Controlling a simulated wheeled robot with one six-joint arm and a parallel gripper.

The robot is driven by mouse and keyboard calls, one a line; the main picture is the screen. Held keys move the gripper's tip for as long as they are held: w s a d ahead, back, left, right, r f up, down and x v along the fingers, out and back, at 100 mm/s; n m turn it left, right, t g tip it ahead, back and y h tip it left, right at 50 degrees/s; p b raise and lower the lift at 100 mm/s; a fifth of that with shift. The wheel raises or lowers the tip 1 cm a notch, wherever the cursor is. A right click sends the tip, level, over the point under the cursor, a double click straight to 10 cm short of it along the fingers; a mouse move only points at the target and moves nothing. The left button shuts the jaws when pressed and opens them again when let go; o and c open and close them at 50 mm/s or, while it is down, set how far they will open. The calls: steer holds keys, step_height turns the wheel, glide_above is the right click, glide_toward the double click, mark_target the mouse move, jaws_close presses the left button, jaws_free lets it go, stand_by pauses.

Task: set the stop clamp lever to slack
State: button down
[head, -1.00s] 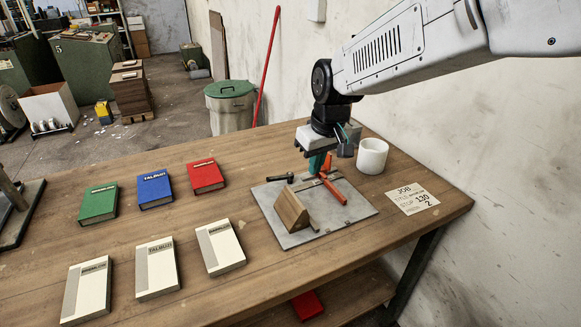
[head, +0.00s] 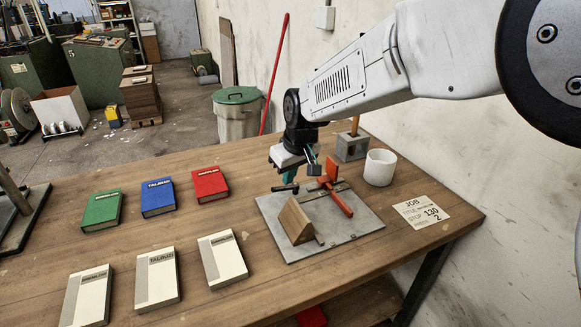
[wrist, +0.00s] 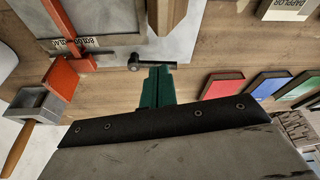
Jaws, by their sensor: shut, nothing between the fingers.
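The stop clamp lever, a short black bar with a round end (head: 284,188), is at the back left edge of the grey plate (head: 352,236). In the wrist view the lever (wrist: 136,63) lies just left of the fingertips. I cannot tell whether its setting is tight or slack. My gripper (head: 289,177), with teal fingers, is shut and empty, just above and beside the lever. The fingers (wrist: 158,70) point past its round end; contact is unclear. A red upright piece (head: 331,166) and a red bar (head: 338,201) stand to the right on the plate.
A wooden wedge block (head: 295,222) stands at the plate's front. A white cup (head: 380,168), a grey block with a wooden handle (head: 352,147) and a job card (head: 422,212) are to the right. Several books and boxes lie left, including a red book (head: 210,185).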

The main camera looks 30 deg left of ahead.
steer(key=shift+x, duration=2.3)
